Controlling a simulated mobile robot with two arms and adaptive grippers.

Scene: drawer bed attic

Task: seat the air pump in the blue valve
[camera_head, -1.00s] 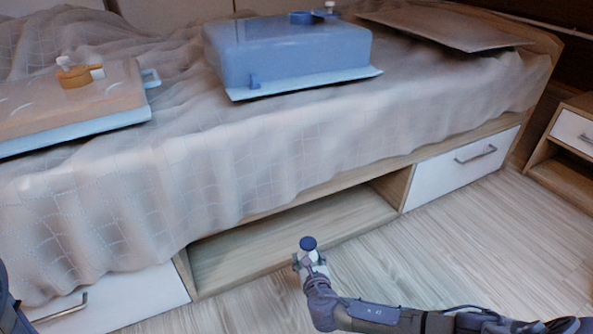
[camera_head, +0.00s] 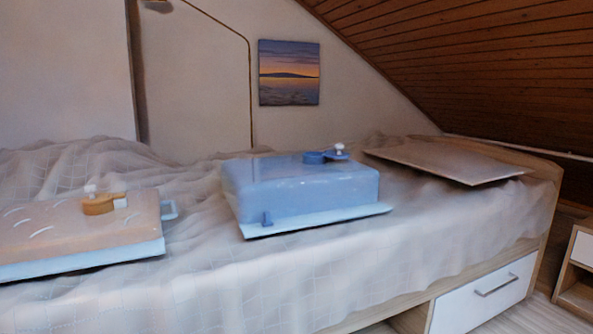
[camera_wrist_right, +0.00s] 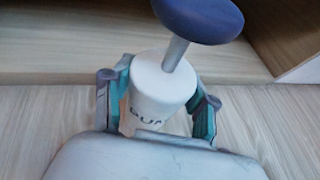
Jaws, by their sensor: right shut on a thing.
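The air pump (camera_wrist_right: 157,95) is a white cylinder with dark lettering, a thin rod and a dark blue knob. In the right wrist view my right gripper (camera_wrist_right: 158,100) is shut on its white body, one finger on each side. The blue valve (camera_head: 318,157) is a blue ring with a small white-topped cap beside it. It sits on top of the blue box-shaped inflatable (camera_head: 305,192) on the bed. Neither gripper shows in the head view now, and my left gripper is in no current view.
An orange inflatable (camera_head: 75,237) with an orange valve (camera_head: 98,204) lies at the left on the bed (camera_head: 215,290). A flat grey panel (camera_head: 448,160) lies at the right. A white drawer (camera_head: 487,290) is below. The wrist view shows open wooden shelf space beyond the pump.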

